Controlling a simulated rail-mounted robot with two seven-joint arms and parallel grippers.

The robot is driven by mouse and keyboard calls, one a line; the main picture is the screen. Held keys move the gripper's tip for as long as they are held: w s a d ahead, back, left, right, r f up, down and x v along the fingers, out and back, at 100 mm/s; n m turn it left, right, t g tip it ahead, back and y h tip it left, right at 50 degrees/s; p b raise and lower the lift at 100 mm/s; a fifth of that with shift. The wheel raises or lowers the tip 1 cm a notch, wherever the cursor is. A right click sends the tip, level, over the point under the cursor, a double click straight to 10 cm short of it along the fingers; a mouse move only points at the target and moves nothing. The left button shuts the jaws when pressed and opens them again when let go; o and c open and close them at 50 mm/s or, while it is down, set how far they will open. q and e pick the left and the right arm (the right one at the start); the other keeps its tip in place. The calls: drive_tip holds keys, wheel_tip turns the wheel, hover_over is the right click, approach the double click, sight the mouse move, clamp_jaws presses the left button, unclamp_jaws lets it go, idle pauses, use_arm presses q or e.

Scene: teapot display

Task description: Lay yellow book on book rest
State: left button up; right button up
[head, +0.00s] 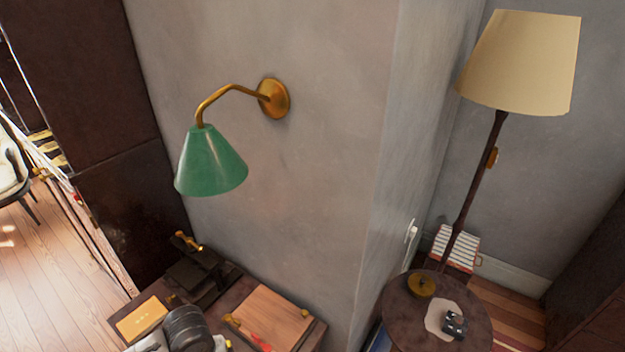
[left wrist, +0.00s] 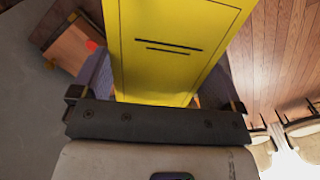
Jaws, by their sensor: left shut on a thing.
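The yellow book (left wrist: 170,45) fills the upper middle of the left wrist view, two dark lines on its face. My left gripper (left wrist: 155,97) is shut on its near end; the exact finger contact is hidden. In the head view the yellow book (head: 140,318) shows at the lower left, beside my left wrist and near the table's left edge. A dark wooden stand (head: 203,272) with a brass piece on top is just behind it on the table; it may be the book rest. My right gripper is out of view.
A flat wooden board (head: 275,312) with a red item (head: 261,341) lies on the table to the right. A green wall lamp (head: 211,165) hangs above the table. A round side table (head: 398,310) and a floor lamp (head: 520,62) stand at the right.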

use_arm(q)
wheel_tip(320, 180, up, 20)
drive_tip(key=w+d+m, duration=0.2)
drive_tip(key=m, duration=0.1)
drive_tip(key=s+r+p, duration=0.4)
drive_tip(key=r+p, duration=0.9)
drive_tip(key=p, duration=0.2)
drive_tip(key=s+r+p, duration=0.5)
drive_tip(key=r+p, duration=0.9)
drive_tip(key=p, duration=0.2)
drive_tip(key=shift+r+p, duration=0.15)
drive_tip(key=shift+p, duration=0.15)
drive_tip(key=shift+s+d, duration=0.15)
